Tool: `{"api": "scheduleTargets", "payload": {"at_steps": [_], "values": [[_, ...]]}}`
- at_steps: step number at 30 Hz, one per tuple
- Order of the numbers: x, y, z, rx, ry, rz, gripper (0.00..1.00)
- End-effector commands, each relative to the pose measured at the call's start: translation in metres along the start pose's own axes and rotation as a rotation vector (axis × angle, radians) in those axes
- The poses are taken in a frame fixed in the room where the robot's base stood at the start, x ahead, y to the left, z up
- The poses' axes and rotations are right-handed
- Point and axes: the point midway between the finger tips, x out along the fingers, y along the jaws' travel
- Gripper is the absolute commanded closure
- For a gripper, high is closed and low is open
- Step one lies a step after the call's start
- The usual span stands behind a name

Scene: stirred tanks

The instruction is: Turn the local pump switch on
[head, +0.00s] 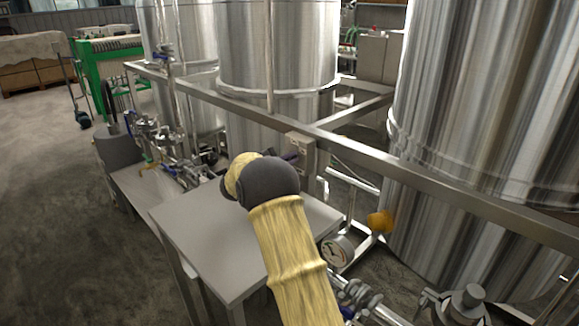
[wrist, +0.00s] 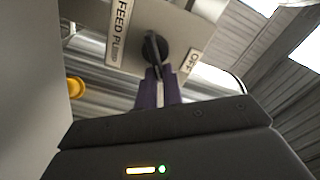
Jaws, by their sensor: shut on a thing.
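The pump switch is a black rotary knob (wrist: 153,46) on a pale grey box in the wrist view. A label reading "FEED PUMP" (wrist: 119,32) is to its left and a label reading "OFF" (wrist: 189,62) is to its lower right. My gripper (wrist: 159,84) has its purple fingers close together on the knob's near end, shut on it. The knob's bar runs nearly up and down in that view. In the head view the switch box (head: 301,141) is fixed at the steel frame rail; my arm hides the knob there, and a little of my gripper (head: 290,156) shows.
A steel rail (head: 400,163) runs across in front of large steel tanks (head: 275,50). A grey table (head: 195,230) lies below my arm. A pressure gauge (head: 337,250) and orange knob (head: 380,221) are to the right. Open floor is at the left.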

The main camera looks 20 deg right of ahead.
Motion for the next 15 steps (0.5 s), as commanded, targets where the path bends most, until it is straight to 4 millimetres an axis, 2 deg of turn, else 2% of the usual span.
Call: {"api": "scheduleTargets", "payload": {"at_steps": [1, 15], "values": [[-0.003, 0.0092, 0.0099, 0.013, -0.019, 0.008, 1.0], [-0.0035, 0.0057, 0.0082, 0.084, -0.02, 0.005, 1.0]]}}
